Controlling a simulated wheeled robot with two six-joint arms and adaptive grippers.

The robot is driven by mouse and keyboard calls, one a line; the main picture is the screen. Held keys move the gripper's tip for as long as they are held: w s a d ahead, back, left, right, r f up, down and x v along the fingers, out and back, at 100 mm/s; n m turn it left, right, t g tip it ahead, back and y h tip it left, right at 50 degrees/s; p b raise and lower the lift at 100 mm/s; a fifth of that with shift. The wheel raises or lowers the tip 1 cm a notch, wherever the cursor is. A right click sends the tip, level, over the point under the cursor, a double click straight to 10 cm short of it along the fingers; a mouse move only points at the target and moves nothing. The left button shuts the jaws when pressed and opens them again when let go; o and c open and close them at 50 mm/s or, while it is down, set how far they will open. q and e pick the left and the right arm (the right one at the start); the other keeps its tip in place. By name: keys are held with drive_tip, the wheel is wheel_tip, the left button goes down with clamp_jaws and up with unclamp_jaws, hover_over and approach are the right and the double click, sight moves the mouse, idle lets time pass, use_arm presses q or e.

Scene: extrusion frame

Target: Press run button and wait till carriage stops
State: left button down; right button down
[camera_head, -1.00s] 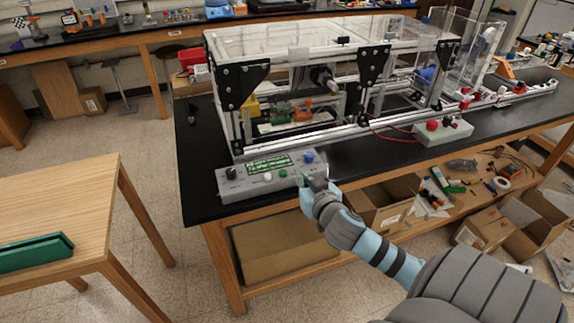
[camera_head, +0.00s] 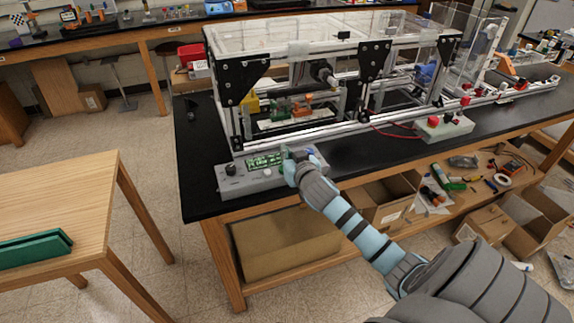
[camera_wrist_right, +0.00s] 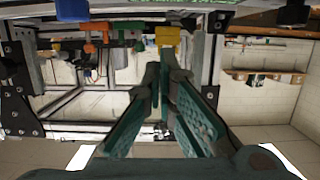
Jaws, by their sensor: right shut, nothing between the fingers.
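The grey control box (camera_head: 245,183) lies on the front left corner of the black bench, with a black knob (camera_head: 231,170), a lit green display (camera_head: 262,160) and a white button (camera_head: 267,171). My right gripper (camera_head: 290,154) is shut and empty, over the right half of the box. It hides the buttons there; I cannot tell whether it touches one. Its teal fingers show in the wrist view (camera_wrist_right: 163,75), tips close together. The extrusion frame (camera_head: 300,140) stands behind the box, with orange and green parts (camera_head: 290,107) inside. I cannot pick out the carriage. My left gripper is out of view.
A second box with red buttons (camera_head: 443,127) sits further right on the bench. A shelf below holds cardboard boxes (camera_head: 385,203) and loose tools. A wooden table (camera_head: 70,210) with a green case (camera_head: 33,250) stands at left, with open floor between.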

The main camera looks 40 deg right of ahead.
sight(272, 170)
drive_tip(key=shift+s+f+b, duration=0.2)
drive_tip(key=shift+f+b, duration=0.15)
drive_tip(key=shift+f, duration=1.6)
